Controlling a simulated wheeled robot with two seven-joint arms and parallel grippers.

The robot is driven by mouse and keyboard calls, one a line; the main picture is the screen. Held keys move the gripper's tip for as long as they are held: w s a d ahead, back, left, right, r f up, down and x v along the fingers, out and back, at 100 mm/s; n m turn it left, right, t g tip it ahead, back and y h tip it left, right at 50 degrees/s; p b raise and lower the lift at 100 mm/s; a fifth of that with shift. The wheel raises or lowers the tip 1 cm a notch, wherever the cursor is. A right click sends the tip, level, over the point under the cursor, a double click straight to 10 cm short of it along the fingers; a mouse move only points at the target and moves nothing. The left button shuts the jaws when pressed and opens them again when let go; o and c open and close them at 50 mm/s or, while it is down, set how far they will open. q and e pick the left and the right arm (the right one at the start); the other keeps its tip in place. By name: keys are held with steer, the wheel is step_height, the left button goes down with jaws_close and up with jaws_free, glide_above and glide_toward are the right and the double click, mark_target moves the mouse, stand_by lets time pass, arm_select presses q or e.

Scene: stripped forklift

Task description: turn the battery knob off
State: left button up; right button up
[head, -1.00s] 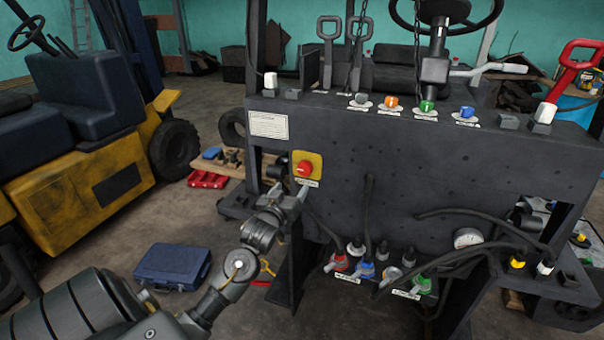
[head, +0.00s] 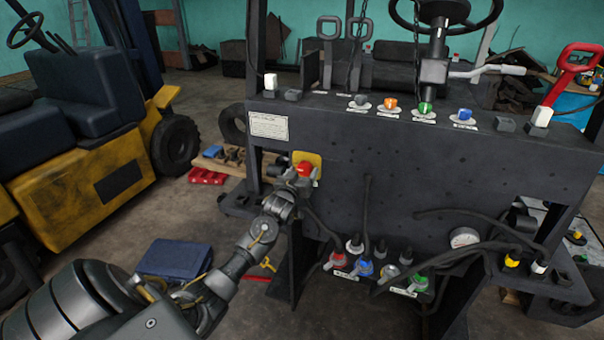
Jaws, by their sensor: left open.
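The battery knob (head: 304,169) is a red knob on a yellow plate (head: 315,160), on the left part of the dark front panel (head: 390,180). My left gripper (head: 297,177) is open right at the knob, in front of it and a little to its lower left. It hides the lower left of the plate and the label below it. I cannot tell whether the fingers touch the knob or stand around it. My right gripper is not in view.
Coloured small knobs (head: 390,104) line the panel's top. Hoses and coloured valve fittings (head: 365,268) sit low on the panel. A white label (head: 268,126) is left of the knob. A yellow forklift (head: 80,180) and a blue case (head: 175,259) stand at left.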

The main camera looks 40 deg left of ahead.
arm_select(q)
steer(key=c, duration=1)
steer(key=n+p, duration=0.1)
steer(key=n, duration=0.3)
steer(key=shift+n, duration=0.3)
steer(key=n+p, duration=0.1)
steer(key=n, duration=0.3)
steer(key=shift+d+r+n, duration=0.1)
steer(key=shift+n, duration=0.2)
steer(key=n+p, duration=0.2)
steer(key=n, duration=0.2)
steer(key=shift+n, duration=0.3)
steer(key=shift+n+p, duration=0.55)
steer(key=shift+n, duration=1.55)
